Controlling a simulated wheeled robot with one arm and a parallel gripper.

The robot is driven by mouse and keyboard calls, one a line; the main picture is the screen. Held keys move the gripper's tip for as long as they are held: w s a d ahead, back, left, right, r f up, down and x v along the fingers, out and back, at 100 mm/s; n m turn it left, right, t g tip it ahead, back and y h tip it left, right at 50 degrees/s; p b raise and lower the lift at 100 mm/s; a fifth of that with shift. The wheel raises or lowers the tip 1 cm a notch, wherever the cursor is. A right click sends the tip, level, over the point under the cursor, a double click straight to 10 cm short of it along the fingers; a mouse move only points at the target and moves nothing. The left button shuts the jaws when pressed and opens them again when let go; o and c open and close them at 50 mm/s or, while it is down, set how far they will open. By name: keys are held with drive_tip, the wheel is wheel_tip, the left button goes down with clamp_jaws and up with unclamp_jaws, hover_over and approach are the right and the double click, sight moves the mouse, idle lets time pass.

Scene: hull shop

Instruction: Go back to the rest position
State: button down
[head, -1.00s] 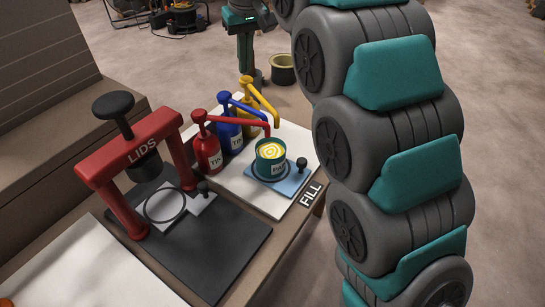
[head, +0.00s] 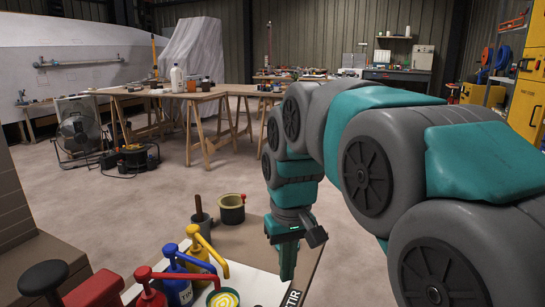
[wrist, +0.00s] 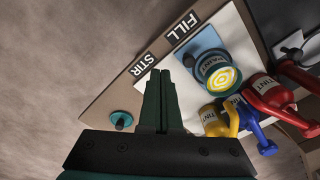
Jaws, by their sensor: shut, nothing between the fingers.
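My gripper (head: 288,276) points down with its fingers together and empty, over the right side of the work table in the head view. In the wrist view the shut fingers (wrist: 160,75) reach up beside the STIR label (wrist: 144,65). An open paint can (head: 222,299) with a yellow swirl is cut off at the bottom of the head view. The can also shows in the wrist view (wrist: 205,71), on a blue plate (wrist: 201,45), apart from the fingers. No marker for the rest position shows.
Yellow (head: 196,256), blue (head: 178,289) and red (head: 150,298) tint pumps stand left of my gripper. A grey mug with a brown stick (head: 201,224) and a brass pot (head: 231,210) are behind. A teal disc with a dark knob (wrist: 122,120) shows in the wrist view. Open floor lies beyond.

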drive_tip(key=s+d+f+m, duration=0.1)
drive_tip(key=s+d+f, duration=0.3)
drive_tip(key=s, duration=0.4)
drive_tip(key=s+d+f+m+g, duration=0.1)
drive_tip(key=s+d+f, duration=0.3)
drive_tip(key=s, duration=0.4)
drive_tip(key=s+d+f+m+g, duration=0.1)
drive_tip(key=s+d+f, duration=0.3)
drive_tip(key=s, duration=0.4)
drive_tip(key=shift+d+f+m, duration=0.15)
drive_tip(key=shift+f+m, duration=0.05)
drive_tip(key=shift+m, duration=0.2)
